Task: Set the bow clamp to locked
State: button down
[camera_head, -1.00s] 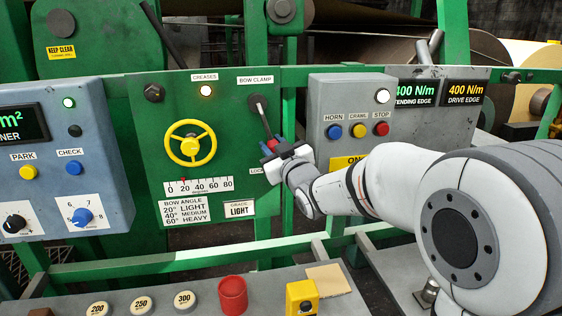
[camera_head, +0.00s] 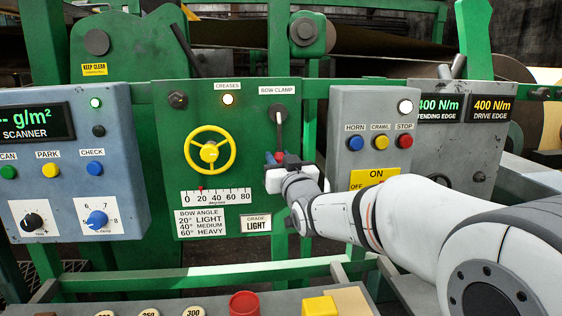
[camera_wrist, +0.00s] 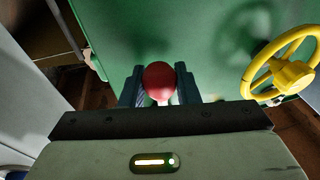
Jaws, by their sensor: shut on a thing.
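The bow clamp is a lever (camera_head: 280,134) on the green panel, under the BOW CLAMP label (camera_head: 277,90). It hangs almost straight down from its dark pivot. My gripper (camera_head: 274,158) is at its lower end, and the blue fingers show there. In the wrist view, my gripper (camera_wrist: 160,88) is shut on the lever's round red knob (camera_wrist: 159,77), with one finger on each side. The label beside the lever's lower end is hidden behind my gripper in the head view.
A yellow handwheel (camera_head: 209,150) is left of the lever, above an angle scale (camera_head: 216,196). A grey box (camera_head: 374,130) with HORN, CRAWL and STOP buttons stands close on the right. A ledge with buttons (camera_head: 243,304) runs along the front.

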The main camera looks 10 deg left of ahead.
jog(key=shift+a+r, duration=0.1)
jog(key=shift+r, duration=0.05)
jog(key=c, duration=1.3)
grip_release()
jog(key=shift+a, duration=0.1)
jog(key=shift+o, duration=0.9)
jog(key=v, duration=0.8)
jog(key=shift+b, duration=0.4)
jog(key=shift+w, duration=0.1)
